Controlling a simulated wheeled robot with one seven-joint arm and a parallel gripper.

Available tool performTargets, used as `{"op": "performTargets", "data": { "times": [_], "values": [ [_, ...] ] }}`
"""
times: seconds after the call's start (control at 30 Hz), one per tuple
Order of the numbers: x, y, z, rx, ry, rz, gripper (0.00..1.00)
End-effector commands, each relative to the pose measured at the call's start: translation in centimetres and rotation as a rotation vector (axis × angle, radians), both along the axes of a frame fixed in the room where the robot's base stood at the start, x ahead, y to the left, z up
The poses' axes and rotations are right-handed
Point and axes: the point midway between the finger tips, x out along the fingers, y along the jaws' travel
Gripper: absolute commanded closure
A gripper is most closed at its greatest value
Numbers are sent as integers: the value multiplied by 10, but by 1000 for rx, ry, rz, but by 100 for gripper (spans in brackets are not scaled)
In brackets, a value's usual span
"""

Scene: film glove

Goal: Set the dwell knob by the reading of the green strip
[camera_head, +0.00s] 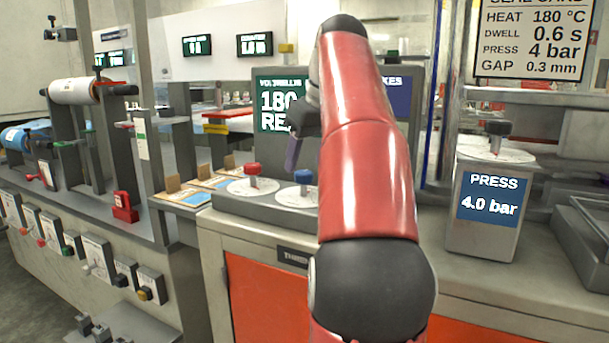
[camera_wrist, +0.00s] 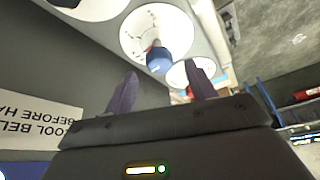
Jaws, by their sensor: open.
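Two knobs on white dials sit on the grey console: a red knob (camera_head: 252,170) and, right of it, a blue knob (camera_head: 303,177). No dwell label is readable on either. My gripper (camera_head: 292,152) hangs above the blue knob's dial (camera_head: 290,197), partly hidden by my red arm. In the wrist view the blue knob (camera_wrist: 158,58) appears beyond the gap between the open, empty fingers (camera_wrist: 160,72); contact is not visible. A green screen (camera_head: 280,108) shows "180" and "RE", the rest covered by my arm. I cannot identify a separate green strip.
A wall sign (camera_head: 532,38) reads heat 180 °C, dwell 0.6 s, press 4 bar, gap 0.3 mm. The press box (camera_head: 482,205) shows 4.0 bar and has a dark knob (camera_head: 497,130) on top. A film roller (camera_head: 75,90) stands left. Cards (camera_head: 185,195) lie left of the dials.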

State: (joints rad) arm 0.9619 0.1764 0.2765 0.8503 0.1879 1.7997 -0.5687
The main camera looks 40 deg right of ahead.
Motion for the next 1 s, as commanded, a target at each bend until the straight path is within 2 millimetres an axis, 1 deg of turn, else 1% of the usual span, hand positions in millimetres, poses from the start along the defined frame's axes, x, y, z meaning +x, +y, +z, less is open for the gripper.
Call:
{"op": "performTargets", "data": {
  "times": [0.03, 0.2, 0.5, 0.57, 0.83, 0.87, 1.0],
  "values": [
    [3, 0, -10, 0, 0, 0, 45],
    [9, 0, -22, -1, -1, -1, 45],
    [10, 0, -23, -1, -1, -1, 45],
    [10, 0, -23, -1, -1, -1, 51],
    [10, 0, -23, -1, -1, -1, 86],
    [10, 0, -23, -1, -1, -1, 89],
    [10, 0, -23, -1, -1, -6, 89]
  ]
}}
